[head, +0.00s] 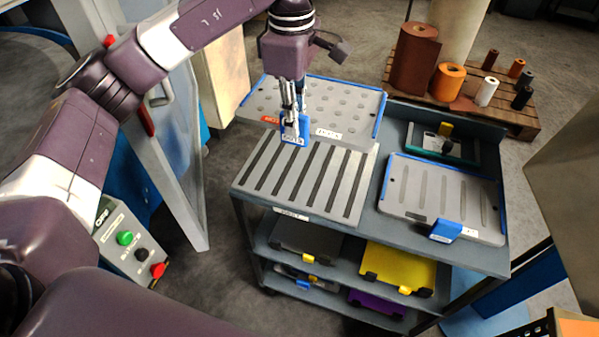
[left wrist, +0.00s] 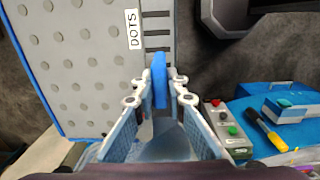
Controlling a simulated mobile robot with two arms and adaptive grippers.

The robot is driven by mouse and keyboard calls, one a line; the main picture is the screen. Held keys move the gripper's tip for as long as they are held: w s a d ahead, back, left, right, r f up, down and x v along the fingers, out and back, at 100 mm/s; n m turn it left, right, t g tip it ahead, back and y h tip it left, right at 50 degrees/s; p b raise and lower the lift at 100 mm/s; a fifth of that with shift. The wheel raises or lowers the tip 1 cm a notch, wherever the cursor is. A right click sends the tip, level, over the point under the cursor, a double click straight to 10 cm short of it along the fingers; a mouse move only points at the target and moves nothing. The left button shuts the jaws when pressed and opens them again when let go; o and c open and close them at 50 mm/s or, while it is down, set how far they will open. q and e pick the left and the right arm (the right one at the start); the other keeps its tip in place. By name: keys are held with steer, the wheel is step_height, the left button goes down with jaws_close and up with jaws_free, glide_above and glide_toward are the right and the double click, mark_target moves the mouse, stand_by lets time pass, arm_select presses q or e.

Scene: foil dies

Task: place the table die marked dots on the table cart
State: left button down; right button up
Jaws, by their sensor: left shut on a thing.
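The dots die is a grey plate with rows of round studs (head: 345,97), blue edges and a white label. It is at the far left of the cart top in the head view and fills the left of the left wrist view (left wrist: 75,60), where the label reads DOTS. My left gripper (head: 293,128) is shut on its blue handle (left wrist: 159,80). The die overhangs the far-left side of the cart; its height above the cart is unclear. The table cart (head: 395,240) is grey with lower shelves. My right gripper is not in view.
A grey slotted plate (head: 305,180) lies on the cart's near left. Another slotted plate (head: 440,190) with a blue handle lies at right, near a teal-edged tray (head: 468,155). Lower shelves hold more plates, including a yellow one (head: 400,266). A pallet with rolls (head: 460,110) stands behind.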

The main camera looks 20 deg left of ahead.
arm_select(q)
step_height(320, 180, down, 16)
steer(key=p, duration=0.3)
steer(key=shift+f, duration=0.25)
steer(key=shift+w+f, duration=0.1)
steer(key=shift+f, duration=0.1)
steer(key=c, duration=2.3)
jaws_free()
steer(key=shift+f, duration=0.2)
steer(key=shift+c, duration=0.2)
steer(key=o, duration=0.4)
steer(key=shift+r, duration=0.1)
